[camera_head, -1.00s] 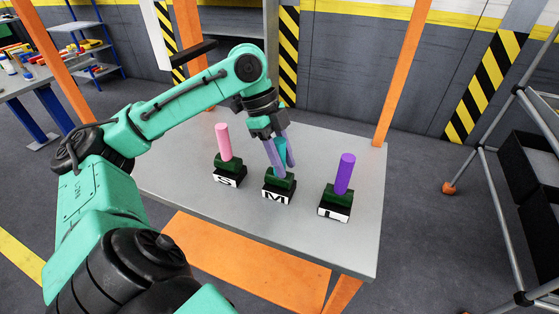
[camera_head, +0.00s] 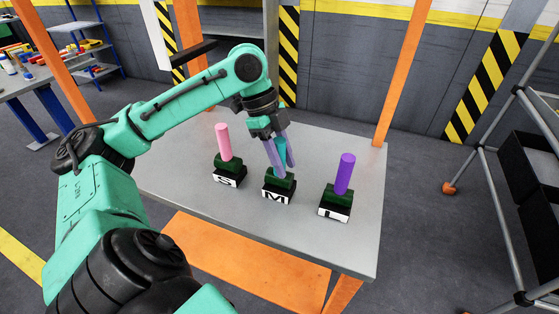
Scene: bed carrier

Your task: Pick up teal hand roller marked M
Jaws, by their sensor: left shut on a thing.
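The teal hand roller (camera_head: 282,150) stands upright in the middle stand, a dark green holder on a black base marked M (camera_head: 276,197). My left gripper (camera_head: 279,157) reaches down over it from above, with its two lilac fingers on either side of the roller. The fingers are shut on the roller. The near finger hides much of the roller, and its lower end is hidden too. The roller appears to be still in its stand. My right gripper is not in view.
A pink roller (camera_head: 223,142) stands in the S holder to the left. A purple roller (camera_head: 344,174) stands in the L holder to the right. All are on a grey table (camera_head: 300,236) with orange posts (camera_head: 399,75). The table's right side is clear.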

